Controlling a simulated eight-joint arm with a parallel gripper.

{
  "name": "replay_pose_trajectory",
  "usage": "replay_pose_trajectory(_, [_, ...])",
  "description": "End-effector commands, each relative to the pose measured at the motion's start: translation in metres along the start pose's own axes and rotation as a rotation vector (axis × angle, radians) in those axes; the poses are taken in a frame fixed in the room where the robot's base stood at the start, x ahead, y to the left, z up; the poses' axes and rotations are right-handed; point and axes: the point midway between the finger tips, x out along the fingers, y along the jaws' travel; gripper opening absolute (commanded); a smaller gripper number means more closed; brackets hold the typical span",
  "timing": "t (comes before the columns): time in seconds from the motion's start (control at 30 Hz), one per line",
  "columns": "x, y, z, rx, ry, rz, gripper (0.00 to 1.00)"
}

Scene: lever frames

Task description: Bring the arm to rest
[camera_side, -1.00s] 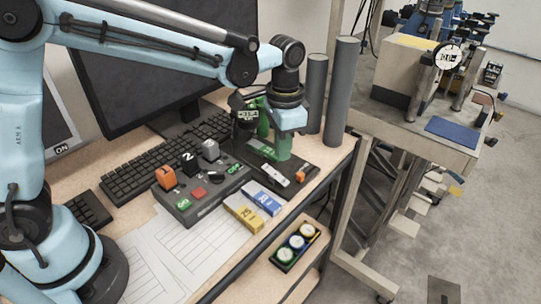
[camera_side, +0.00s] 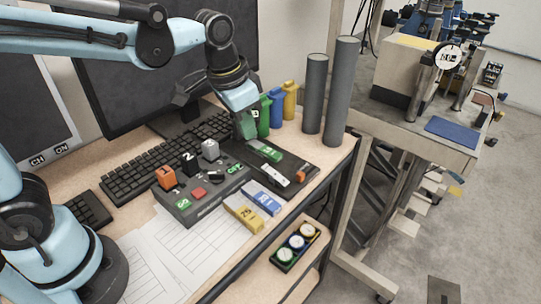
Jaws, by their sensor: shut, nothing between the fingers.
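My arm is light blue with dark joints. My gripper (camera_side: 245,128) points down above the far side of the desk, over the strip between the keyboard and the dark lever plate. Its greenish fingers are small here; they are shut with nothing between them. It is left of the green upright piece (camera_side: 263,118), overlapping it in view; I cannot tell whether they touch. The dark plate (camera_side: 288,182) carries a green lever (camera_side: 265,152), a white lever (camera_side: 275,174) and an orange one (camera_side: 301,176).
A control box (camera_side: 201,188) with numbered blocks sits in front of the keyboard (camera_side: 160,160). Blue (camera_side: 277,109) and yellow (camera_side: 290,100) upright pieces and two grey cylinders (camera_side: 315,95) stand behind. Yellow (camera_side: 243,214) and blue (camera_side: 263,198) blocks lie near the desk's edge. Monitors stand behind my arm.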

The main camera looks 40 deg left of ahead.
Motion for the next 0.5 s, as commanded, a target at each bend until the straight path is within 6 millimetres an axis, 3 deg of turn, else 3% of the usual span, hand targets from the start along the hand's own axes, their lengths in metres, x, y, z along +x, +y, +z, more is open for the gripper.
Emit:
replay_pose_trajectory(0.2, [-0.015, -0.017, 0.040, -0.122, 0.143, -0.039, 0.00])
replay_pose_trajectory(0.5, [-0.016, -0.030, 0.083, -0.261, 0.315, -0.084, 0.00])
